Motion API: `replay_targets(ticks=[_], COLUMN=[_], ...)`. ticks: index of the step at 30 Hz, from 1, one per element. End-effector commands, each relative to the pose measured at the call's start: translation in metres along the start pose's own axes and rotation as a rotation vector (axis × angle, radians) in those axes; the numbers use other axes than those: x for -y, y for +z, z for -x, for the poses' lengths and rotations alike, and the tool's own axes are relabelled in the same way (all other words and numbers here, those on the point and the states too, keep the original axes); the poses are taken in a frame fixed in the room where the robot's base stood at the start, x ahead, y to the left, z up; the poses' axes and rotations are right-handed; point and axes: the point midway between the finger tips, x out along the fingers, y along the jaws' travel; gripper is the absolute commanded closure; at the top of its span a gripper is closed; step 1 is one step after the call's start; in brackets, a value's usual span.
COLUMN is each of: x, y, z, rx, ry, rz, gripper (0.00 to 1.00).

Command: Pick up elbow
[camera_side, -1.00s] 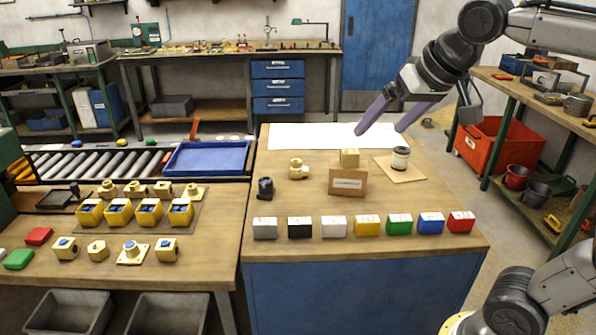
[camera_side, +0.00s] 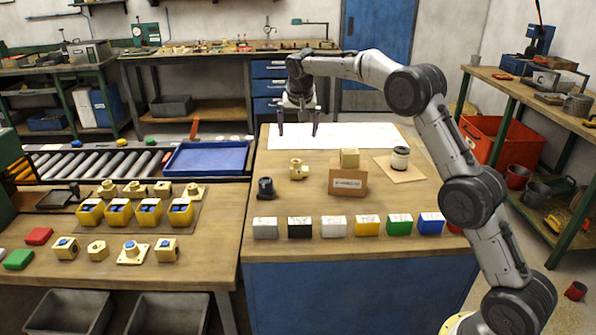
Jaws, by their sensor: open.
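A brass elbow-like fitting (camera_side: 298,169) stands on the wooden top of the blue bench, left of the centre. My gripper (camera_side: 298,131) hangs pointing down above the white sheet, behind and above the fitting in the picture. Its two dark fingers are spread apart with nothing between them. The gripper is not touching the fitting.
A small black part (camera_side: 265,188) stands left of the fitting. A row of coloured blocks (camera_side: 333,227) lines the front edge. My arm partly hides the red block (camera_side: 454,228).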

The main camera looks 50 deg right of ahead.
Motion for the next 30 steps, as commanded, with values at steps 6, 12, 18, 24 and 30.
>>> replay_targets(ticks=[6,12,18,24,30], x=[-0.006,-0.008,-0.009,-0.009,-0.011], y=[0.01,0.011,0.012,0.013,0.013], z=[-0.039,-0.074,-0.105,-0.118,-0.144], rx=[0.043,0.045,0.043,0.042,0.043], ry=[0.032,0.033,0.032,0.031,0.032], rz=[0.002,0.001,0.001,0.001,0.001], gripper=[0.0,0.0,0.0,0.0,0.0])
